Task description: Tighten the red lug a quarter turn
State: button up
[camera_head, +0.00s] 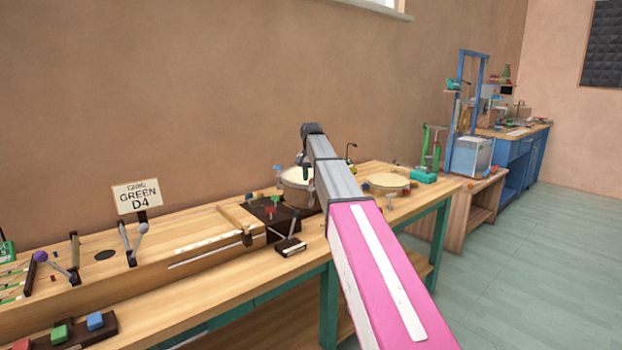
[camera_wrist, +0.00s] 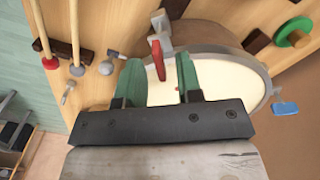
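The red lug (camera_wrist: 158,60) is a small upright key at the rim of a round drum with a cream head (camera_wrist: 215,85) in the wrist view. My gripper (camera_wrist: 158,75) has two green-padded fingers spread apart. In that view the lug appears in the gap between them, with space on both sides; I cannot tell whether it is at fingertip depth. A blue lug (camera_wrist: 285,108) sits on the drum's right side. In the head view my gripper (camera_head: 304,165) is above the drum (camera_head: 296,192), and my arm hides part of it; I cannot single out the red lug there.
Wooden sticks (camera_wrist: 75,35) and small knobs lie left of the drum in the wrist view. A green knob (camera_wrist: 293,36) is at the upper right. In the head view another drum (camera_head: 388,181) stands to the right, and a GREEN D4 sign (camera_head: 138,196) stands left.

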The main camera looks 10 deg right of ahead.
notch_tip(320, 180, up, 10)
jog(key=shift+r, duration=0.2)
jog(key=shift+s, duration=0.1)
dwell(0.4)
